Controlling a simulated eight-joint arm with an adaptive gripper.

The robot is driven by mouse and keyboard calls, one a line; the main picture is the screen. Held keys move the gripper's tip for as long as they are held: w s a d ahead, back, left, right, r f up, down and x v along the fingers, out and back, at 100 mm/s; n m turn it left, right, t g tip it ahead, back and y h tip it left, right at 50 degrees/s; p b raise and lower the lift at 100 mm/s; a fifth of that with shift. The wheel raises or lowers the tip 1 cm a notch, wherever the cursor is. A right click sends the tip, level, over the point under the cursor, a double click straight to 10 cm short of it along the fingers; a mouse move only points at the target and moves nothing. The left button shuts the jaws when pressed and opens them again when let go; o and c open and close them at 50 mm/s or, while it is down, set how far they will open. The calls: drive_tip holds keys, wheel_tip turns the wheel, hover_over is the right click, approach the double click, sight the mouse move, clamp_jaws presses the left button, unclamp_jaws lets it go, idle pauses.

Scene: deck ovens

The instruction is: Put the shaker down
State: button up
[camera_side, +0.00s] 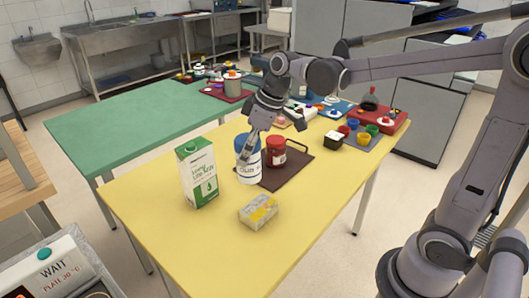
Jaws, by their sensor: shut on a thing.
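The shaker looks like the white container with a blue top and printed label (248,172). It is upright at the left edge of a dark brown tray (300,160) on the yellow table (150,208). My gripper (249,152) reaches down from above and is shut on it, with the fingers covering part of its front. I cannot tell whether its base touches the surface or hangs just above it. A red jar (275,152) stands close to its right on the tray.
A green and white milk carton (197,174) stands left of the shaker. A yellow and grey packet (259,211) lies in front. Colored cups (353,123) and a red tray (395,124) fill the far right. The table's left front is clear. A green table (130,125) adjoins behind.

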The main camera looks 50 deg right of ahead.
drive_tip(key=s+a+f+n+y, duration=0.1)
drive_tip(key=s+a+f+n, duration=0.2)
drive_tip(key=s, duration=0.5)
drive_tip(key=shift+w+a+f, duration=0.2)
drive_tip(key=shift+a+f, duration=1.4)
drive_tip(key=shift+a, duration=0.45)
drive_tip(key=shift+w+a+f, duration=0.2)
drive_tip(key=shift+a+f, duration=1.45)
drive_tip(key=shift+a, duration=0.45)
drive_tip(key=shift+w+a+f, duration=0.2)
drive_tip(key=shift+a+f, duration=1.4)
drive_tip(key=shift+a, duration=0.45)
drive_tip(key=shift+f, duration=0.1)
drive_tip(key=o, duration=1.3)
drive_tip(key=shift+o, duration=0.2)
